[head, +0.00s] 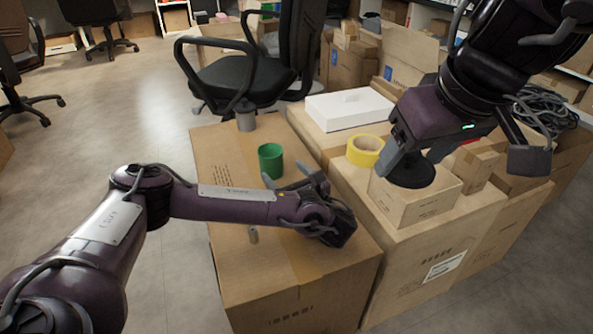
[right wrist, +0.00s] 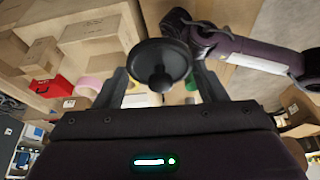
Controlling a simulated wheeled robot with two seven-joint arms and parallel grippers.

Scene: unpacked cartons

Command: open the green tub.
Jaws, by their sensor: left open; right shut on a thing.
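The green tub (head: 270,161) stands upright on the left carton in the head view, with no lid on its top. A round black lid (head: 412,172) with a knob is held by my right gripper (head: 408,160), above a small carton and well to the right of the tub. In the right wrist view the lid (right wrist: 160,62) shows between the fingers, its knob towards the camera. My left gripper (head: 292,178) is open and empty, low over the left carton, just right of the tub and apart from it.
A yellow tape roll (head: 365,150) and a small carton (head: 415,201) stand on the right carton (head: 425,248). A white box (head: 350,109) lies behind. A black office chair (head: 240,78) stands behind the left carton (head: 297,283). A red item (right wrist: 42,88) shows in the right wrist view.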

